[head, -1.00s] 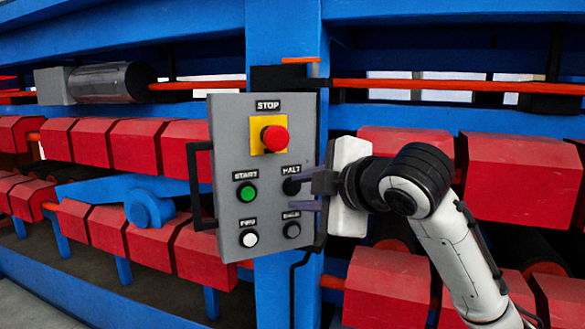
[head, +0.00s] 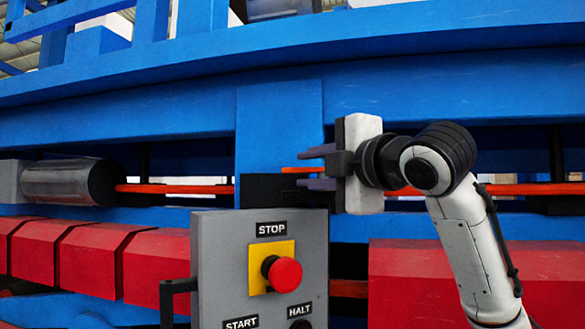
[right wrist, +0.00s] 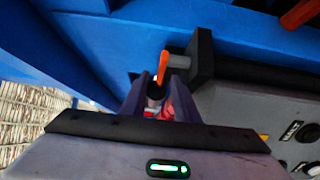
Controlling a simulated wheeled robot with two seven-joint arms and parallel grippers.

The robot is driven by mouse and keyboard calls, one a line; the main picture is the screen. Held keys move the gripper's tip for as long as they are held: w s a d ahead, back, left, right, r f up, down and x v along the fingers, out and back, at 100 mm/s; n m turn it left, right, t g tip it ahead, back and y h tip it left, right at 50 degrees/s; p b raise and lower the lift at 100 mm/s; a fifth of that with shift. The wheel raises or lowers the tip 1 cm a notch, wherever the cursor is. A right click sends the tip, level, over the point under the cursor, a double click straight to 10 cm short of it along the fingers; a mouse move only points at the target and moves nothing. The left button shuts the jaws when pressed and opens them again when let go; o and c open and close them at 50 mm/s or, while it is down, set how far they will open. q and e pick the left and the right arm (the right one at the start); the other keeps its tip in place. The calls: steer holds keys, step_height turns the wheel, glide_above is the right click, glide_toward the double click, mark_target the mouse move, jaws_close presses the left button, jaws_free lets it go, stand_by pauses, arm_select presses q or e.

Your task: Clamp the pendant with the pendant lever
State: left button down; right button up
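The pendant is a grey box (head: 215,262) with a red STOP button on a yellow plate, low in the head view; its lower part is out of frame. It also shows at the right of the right wrist view (right wrist: 235,103). The orange pendant lever (head: 296,170) sits above the pendant's top, by a black block. My right gripper (head: 312,168) is open, its two fingers pointing left, level with the lever. In the right wrist view the lever (right wrist: 162,64) stands between and just beyond the fingertips; contact is not visible. My left gripper is not in view.
A blue frame post (head: 275,125) stands behind the lever. A black handle (head: 170,300) juts from the pendant's left side. Red blocks (head: 100,255) line the machine on both sides. A long orange bar (head: 180,189) runs behind.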

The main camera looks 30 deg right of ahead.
mark_target(299, 169)
steer(key=w, duration=0.4)
steer(key=shift+w+d+p, duration=0.1)
steer(key=shift+d+p, duration=0.05)
steer(key=shift+p, duration=0.2)
steer(key=shift+w, duration=0.5)
jaws_close()
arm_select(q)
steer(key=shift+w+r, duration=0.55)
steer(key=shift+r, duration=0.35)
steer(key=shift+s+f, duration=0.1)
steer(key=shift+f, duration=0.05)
